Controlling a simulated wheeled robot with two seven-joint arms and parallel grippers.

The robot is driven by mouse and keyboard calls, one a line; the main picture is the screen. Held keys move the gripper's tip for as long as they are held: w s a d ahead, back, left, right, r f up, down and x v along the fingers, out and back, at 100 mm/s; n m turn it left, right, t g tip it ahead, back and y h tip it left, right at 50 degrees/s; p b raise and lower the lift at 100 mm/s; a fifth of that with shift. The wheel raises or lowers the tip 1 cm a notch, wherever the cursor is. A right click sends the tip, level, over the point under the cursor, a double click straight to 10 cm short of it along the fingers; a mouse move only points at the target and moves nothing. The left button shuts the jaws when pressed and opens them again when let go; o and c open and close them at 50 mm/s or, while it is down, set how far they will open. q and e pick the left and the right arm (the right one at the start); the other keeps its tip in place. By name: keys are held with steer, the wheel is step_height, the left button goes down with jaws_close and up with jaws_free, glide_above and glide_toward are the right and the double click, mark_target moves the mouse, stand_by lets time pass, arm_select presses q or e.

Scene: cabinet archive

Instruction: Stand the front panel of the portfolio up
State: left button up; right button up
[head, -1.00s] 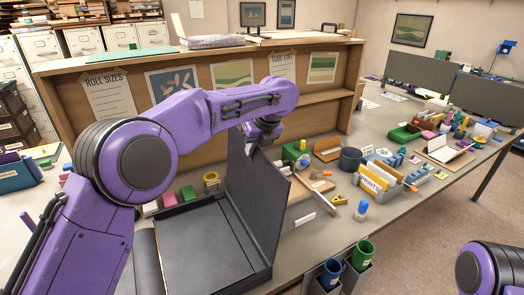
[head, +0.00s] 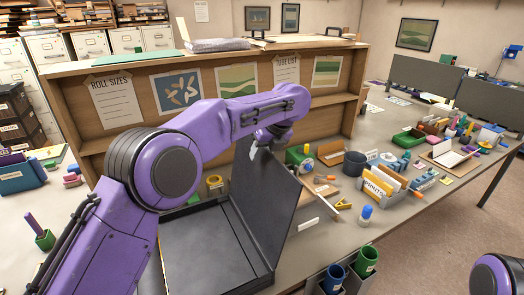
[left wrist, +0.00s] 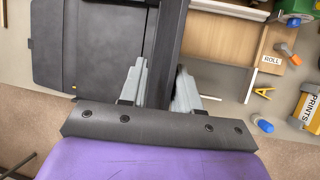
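The black portfolio (head: 205,252) lies on the table with its flat tray part down. Its front panel (head: 268,200) stands up steeply from the tray's right side, leaning slightly right. My left gripper (head: 256,152) is at the panel's upper edge. In the left wrist view, the grey fingers of the left gripper (left wrist: 161,70) lie on both sides of the panel (left wrist: 168,35), seemingly touching it. The tray also shows there (left wrist: 85,45). My left arm hides part of the tray in the head view. My right gripper is out of view.
A wooden shelf unit (head: 220,60) with posters stands behind. Right of the panel are a wooden tray (head: 326,192), a dark cup (head: 354,163), a glue bottle (head: 366,214) and a sorter labelled PRINTS (head: 378,190). Blue and green cups (head: 365,262) hang at the front edge.

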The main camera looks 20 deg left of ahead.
arm_select(q)
steer(key=v, duration=1)
steer(key=shift+d+r, duration=0.2)
